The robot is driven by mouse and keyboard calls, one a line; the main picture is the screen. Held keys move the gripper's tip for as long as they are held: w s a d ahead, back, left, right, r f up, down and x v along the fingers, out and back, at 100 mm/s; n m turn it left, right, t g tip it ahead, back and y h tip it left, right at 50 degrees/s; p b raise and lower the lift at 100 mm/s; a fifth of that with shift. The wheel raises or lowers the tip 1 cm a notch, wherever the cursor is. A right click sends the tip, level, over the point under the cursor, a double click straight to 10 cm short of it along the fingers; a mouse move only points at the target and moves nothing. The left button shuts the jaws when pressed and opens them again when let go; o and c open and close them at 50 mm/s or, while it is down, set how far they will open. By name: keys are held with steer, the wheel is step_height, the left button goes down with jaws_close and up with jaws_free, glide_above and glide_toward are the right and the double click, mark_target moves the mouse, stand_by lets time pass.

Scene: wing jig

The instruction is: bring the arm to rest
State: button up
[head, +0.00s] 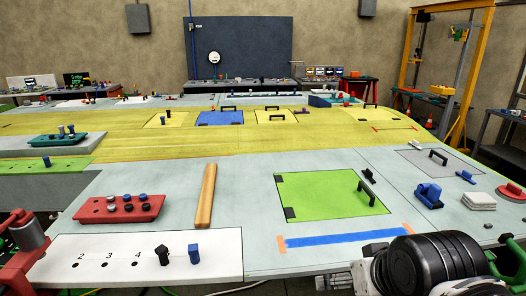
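A black and white rounded part of my arm (432,266) fills the bottom right corner of the head view, low over the near edge of the work surface. No gripper fingers show, so I cannot see whether my gripper is open or holds anything. The rest of my arm is cut off by the frame's bottom edge or hidden.
Near my arm lie a blue strip (343,237) with orange ends, a green hatch panel (325,197) with a handle, and a blue clamp-like part (428,194). Farther left are a wooden bar (206,196), a red tray (100,211) and a numbered white board (215,263).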

step_height(320, 180, down, 6)
steer(key=b, duration=0.4)
steer(key=shift+b, duration=0.3)
